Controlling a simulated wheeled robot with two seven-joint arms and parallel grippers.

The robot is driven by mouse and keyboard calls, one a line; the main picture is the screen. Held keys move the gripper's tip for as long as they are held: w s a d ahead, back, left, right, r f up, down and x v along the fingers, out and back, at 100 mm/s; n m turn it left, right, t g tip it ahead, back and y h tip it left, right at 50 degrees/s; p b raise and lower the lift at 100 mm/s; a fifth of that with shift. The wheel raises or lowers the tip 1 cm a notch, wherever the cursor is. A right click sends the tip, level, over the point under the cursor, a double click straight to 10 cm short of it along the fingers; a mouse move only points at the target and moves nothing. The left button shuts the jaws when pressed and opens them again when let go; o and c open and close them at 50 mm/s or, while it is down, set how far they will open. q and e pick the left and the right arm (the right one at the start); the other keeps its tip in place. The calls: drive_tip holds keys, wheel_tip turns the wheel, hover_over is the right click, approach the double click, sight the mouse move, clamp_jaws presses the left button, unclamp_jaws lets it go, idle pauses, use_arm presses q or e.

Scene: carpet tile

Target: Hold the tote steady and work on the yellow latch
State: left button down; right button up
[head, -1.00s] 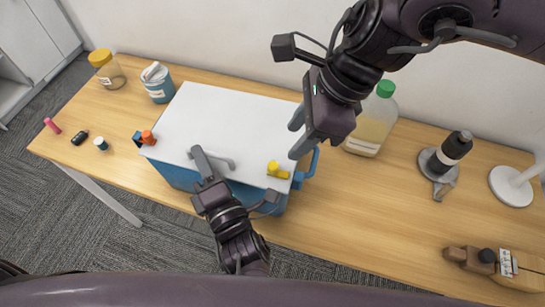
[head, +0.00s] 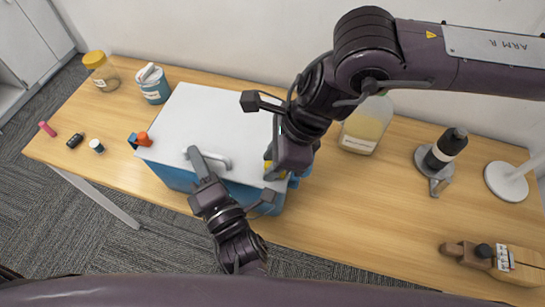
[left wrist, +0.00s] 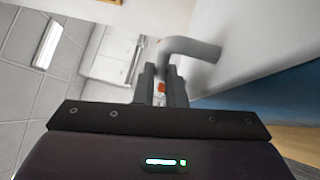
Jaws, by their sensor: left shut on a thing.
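The tote has a white lid (head: 220,120) and a blue body (head: 178,178), and stands at the table's front edge. My left gripper (head: 198,162) is shut on the grey lid handle (head: 218,161); the handle (left wrist: 195,48) also shows between my left fingers (left wrist: 161,84) in the left wrist view. The yellow latch (head: 279,173) is at the lid's right front corner, mostly hidden by my right gripper (head: 272,164). That gripper's fingers are at the latch; I cannot tell whether they grip it. An orange latch (head: 143,138) is on the tote's left side.
Small items, including a pink one (head: 47,129), lie left. A grey-and-black tool (head: 445,150), a white stand (head: 506,182) and a wooden plane (head: 495,260) are right.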

use_arm(q)
drive_tip(key=shift+f, duration=0.1)
use_arm(e)
clamp_jaws()
drive_tip(key=shift+s+d, duration=0.15)
drive_tip(key=shift+d, duration=0.55)
drive_tip(key=shift+s+d, duration=0.1)
drive_tip(key=shift+d, duration=0.55)
drive_tip(key=shift+o, duration=1.5)
unclamp_jaws()
drive_tip(key=v, duration=1.2)
use_arm(q)
drive_tip(key=c, duration=1.4)
unclamp_jaws()
drive_tip(key=shift+s, duration=0.1)
use_arm(e)
drive_tip(key=shift+s+r, duration=0.1)
drive_tip(key=shift+s, duration=0.05)
drive_tip(key=shift+a, duration=0.1)
